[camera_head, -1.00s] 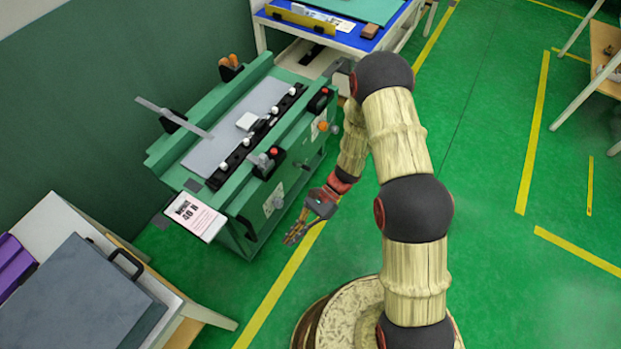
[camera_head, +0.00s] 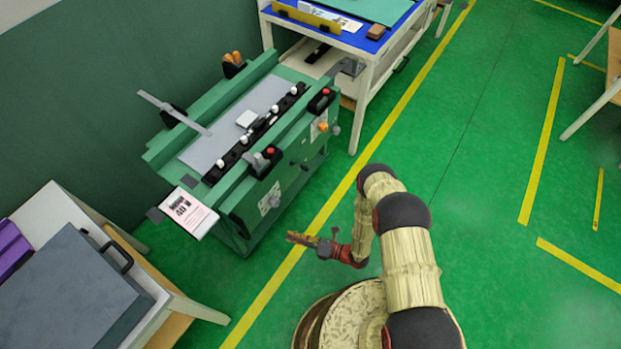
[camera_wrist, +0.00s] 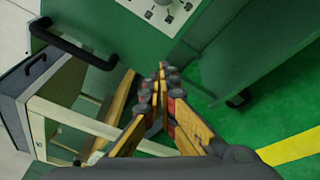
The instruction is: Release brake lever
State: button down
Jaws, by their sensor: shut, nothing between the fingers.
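The green machine (camera_head: 300,150) stands against the wall in the head view. A pale flat bar (camera_head: 172,113) slants out over its left side from a black mount. A black block with a red button and a grey knob (camera_head: 262,160) sits on its front edge. In the wrist view a thick black bar handle (camera_wrist: 72,45) projects from a green panel. I cannot tell which of these is the brake lever. My gripper (camera_head: 290,237) is shut and empty, in front of the machine and apart from it. Its closed fingers fill the middle of the wrist view (camera_wrist: 163,68).
A paper sign (camera_head: 188,213) hangs at the machine's near left corner. A bench with a dark grey case (camera_head: 70,290) stands at lower left. A blue-topped table (camera_head: 350,38) stands behind the machine.

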aim_at(301, 168)
jog(key=w+d+r+m+t+h, duration=0.2)
jog(key=w+d+m+t, duration=0.6)
jog(key=w, duration=0.4)
jog(key=shift+w+d+r+h, duration=0.25)
jog(key=shift+d+r+h, duration=0.1)
jog(key=shift+d+h, duration=0.55)
jog(key=shift+w, duration=0.1)
jog(key=w+a+r+b, duration=0.2)
jog(key=w+a+b, duration=0.1)
jog(key=w, duration=0.7)
jog(key=shift+w+a+r, duration=0.25)
jog(key=shift+a+r, duration=0.05)
jog(key=shift+a, duration=0.2)
jog(key=shift+d, duration=0.2)
